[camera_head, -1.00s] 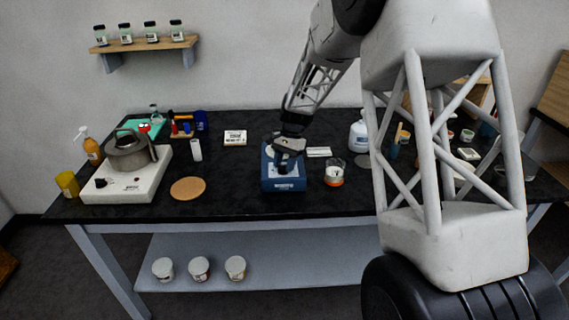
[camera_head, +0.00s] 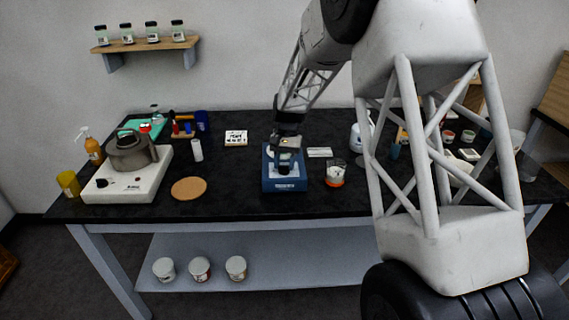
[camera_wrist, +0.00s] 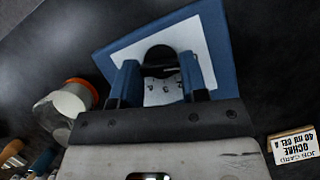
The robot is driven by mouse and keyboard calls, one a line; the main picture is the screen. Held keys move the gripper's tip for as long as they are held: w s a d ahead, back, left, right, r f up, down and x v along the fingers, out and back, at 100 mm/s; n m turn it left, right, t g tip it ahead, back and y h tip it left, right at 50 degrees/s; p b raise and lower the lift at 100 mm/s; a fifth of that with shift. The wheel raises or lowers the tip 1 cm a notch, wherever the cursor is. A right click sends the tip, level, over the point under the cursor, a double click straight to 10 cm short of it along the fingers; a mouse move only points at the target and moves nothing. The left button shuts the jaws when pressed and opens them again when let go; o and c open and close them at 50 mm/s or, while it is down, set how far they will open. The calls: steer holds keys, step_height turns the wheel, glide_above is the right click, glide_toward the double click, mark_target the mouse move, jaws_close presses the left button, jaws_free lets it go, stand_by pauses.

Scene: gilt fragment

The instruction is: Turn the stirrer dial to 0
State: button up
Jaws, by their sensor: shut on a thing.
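The stirrer is a blue box (camera_head: 285,184) with a pale face, standing near the front middle of the black table. In the wrist view its blue body (camera_wrist: 222,45) and white plate (camera_wrist: 205,48) fill the upper middle. A black round dial (camera_wrist: 158,56) sits on that plate, with small printed marks beside it. My gripper (camera_wrist: 160,78) is shut on the dial, one finger on each side. The dial's setting cannot be read.
A white hotplate (camera_head: 128,187) with a grey pot stands at left, a cork mat (camera_head: 189,188) beside it. A job card (camera_head: 236,138) stands behind left. Table in front of the mat is clear.

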steer(key=o, duration=0.9)
steer(key=shift+r, duration=0.15)
steer(key=shift+v, duration=3.75)
steer(key=shift+r, duration=0.1)
